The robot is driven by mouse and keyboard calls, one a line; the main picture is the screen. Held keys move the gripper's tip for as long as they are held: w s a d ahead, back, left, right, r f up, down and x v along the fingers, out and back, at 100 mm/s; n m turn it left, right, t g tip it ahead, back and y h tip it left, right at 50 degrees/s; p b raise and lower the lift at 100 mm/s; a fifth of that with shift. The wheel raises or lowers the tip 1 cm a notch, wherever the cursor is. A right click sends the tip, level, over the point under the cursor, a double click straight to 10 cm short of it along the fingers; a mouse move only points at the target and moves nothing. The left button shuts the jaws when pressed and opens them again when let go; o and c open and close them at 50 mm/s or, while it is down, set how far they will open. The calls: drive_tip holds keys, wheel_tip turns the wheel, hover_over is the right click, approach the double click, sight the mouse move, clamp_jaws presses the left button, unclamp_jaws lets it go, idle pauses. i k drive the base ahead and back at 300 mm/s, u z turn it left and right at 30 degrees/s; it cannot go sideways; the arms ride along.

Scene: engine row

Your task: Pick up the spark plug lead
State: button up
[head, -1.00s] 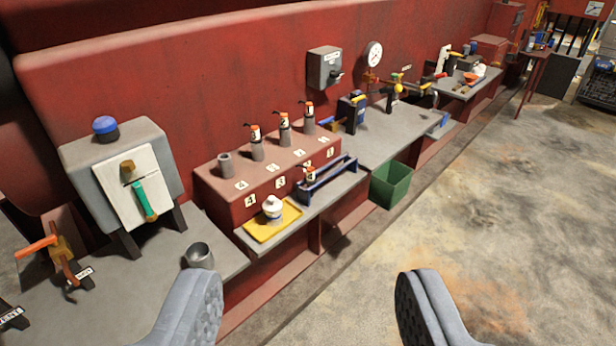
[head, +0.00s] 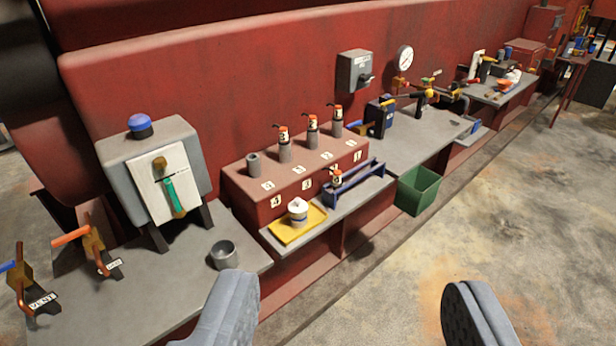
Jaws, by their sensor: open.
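A spark plug lead (head: 337,178) with an orange and white numbered cap sits at the dark blue rack (head: 355,184) on the shelf in front of the red engine block (head: 244,188). Three similar leads (head: 284,144) (head: 312,131) (head: 337,120) stand upright on grey posts on top of the block. The leftmost post (head: 254,165) is bare. My gripper (head: 350,302) is open and empty in the foreground, well apart from the leads. Its two grey fingers are wide apart at the bottom of the view.
A white lidded pot (head: 298,210) stands on a yellow tray (head: 284,236) left of the rack. A green bin (head: 416,192) is right of the shelf. The floor at right is clear.

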sight(337, 183)
drive_tip(key=z, duration=0.45)
drive_tip(key=i, duration=0.8)
drive_tip(key=z, duration=0.55)
drive_tip(key=i, duration=1.35)
drive_tip(key=u, duration=0.45)
drive_tip(key=i, duration=0.6)
drive_tip(key=u, duration=0.4)
